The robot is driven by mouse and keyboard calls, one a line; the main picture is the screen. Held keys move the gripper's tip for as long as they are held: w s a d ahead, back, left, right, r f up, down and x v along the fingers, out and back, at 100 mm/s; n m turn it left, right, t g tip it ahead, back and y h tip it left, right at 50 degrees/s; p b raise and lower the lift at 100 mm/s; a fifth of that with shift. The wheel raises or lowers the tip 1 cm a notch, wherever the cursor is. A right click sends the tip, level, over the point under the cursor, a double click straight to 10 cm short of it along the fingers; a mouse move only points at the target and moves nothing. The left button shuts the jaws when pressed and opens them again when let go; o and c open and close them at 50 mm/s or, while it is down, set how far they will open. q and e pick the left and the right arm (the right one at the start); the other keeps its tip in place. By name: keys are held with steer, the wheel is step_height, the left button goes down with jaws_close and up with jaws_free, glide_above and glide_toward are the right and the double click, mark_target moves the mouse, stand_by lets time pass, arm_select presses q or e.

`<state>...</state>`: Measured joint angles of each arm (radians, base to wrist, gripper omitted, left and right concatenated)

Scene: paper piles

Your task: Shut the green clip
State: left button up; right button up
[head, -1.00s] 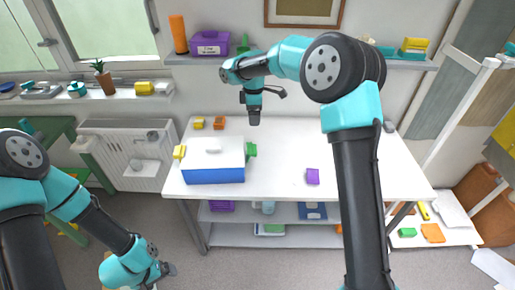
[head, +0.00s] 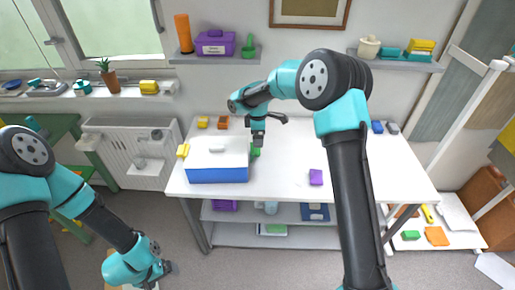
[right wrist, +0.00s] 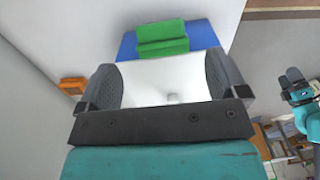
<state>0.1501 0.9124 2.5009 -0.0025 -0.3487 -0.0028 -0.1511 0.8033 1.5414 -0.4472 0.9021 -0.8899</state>
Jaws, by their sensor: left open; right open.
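The green clip (head: 255,152) is at the right side of a box with a white top and blue sides (head: 218,174) on the white table. It is partly hidden by my right gripper in the head view. In the right wrist view the green clip (right wrist: 162,36) shows beyond the fingers, against the blue. I cannot tell whether the clip is open or shut. My right gripper (head: 258,143) is open just above the clip, with nothing between its fingers. My left gripper (head: 168,267) is open and empty, low at the left, away from the table.
Yellow clips (head: 203,122) and an orange clip (head: 223,122) lie behind the box. A purple block (head: 316,177) lies right of it. Blue and grey pieces (head: 377,127) sit at the table's back right. The table's front right is clear.

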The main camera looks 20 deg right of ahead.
mark_target(252, 148)
step_height(252, 148, down, 7)
stand_by(0.3)
steer(key=c, duration=0.8)
steer(key=shift+o, duration=0.2)
steer(key=shift+w+a+r+g+h, duration=0.1)
steer(key=shift+a+r+g+h, duration=0.1)
steer(key=shift+a+h, duration=0.55)
steer(key=shift+w+a+r+g+h, duration=0.1)
steer(key=shift+a+r+g+h, duration=0.2)
steer(key=shift+h, duration=0.85)
steer(key=shift+f, duration=0.15)
steer(key=o, duration=0.8)
steer(key=shift+c, duration=0.2)
